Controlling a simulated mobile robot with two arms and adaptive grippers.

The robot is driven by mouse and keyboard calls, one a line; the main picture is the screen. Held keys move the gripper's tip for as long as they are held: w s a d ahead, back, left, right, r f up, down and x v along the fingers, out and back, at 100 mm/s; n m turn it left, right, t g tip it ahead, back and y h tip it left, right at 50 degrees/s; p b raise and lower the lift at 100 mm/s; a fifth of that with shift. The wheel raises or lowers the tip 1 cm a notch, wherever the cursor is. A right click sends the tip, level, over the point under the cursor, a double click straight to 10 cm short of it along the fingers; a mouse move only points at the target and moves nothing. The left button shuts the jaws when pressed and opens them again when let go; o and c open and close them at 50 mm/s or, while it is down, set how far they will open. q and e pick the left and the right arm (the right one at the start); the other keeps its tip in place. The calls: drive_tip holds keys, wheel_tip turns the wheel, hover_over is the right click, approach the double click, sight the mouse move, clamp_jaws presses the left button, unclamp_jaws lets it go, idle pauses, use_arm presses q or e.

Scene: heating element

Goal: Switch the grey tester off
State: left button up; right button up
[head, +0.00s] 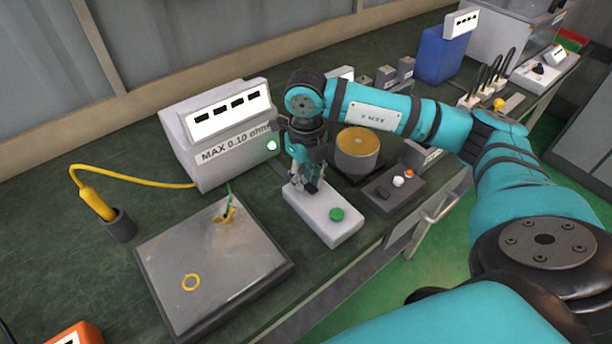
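A grey box (205,172) labelled "MAX 0.10 ohm", with a dark-slotted white panel on its sloped top, stands at the back of the bench; I take it for the grey tester. A pale green-white round lamp or button (272,146) shows at its front right. My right gripper (306,187) points down over the rear end of a low pale box (322,214) with a green button (337,214). It is right of and in front of the grey box. Its fingers are small and partly hidden, so their opening and any contact are unclear. My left gripper is out of view.
A yellow-handled probe (97,203) stands in a dark holder. A brass-topped cylinder (357,150) and a dark button box (392,190) stand close right of my gripper.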

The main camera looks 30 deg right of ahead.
sight(306, 184)
drive_tip(key=o, duration=0.4)
wheel_tip(306, 184, up, 12)
drive_tip(key=shift+r, duration=0.1)
idle(0.4)
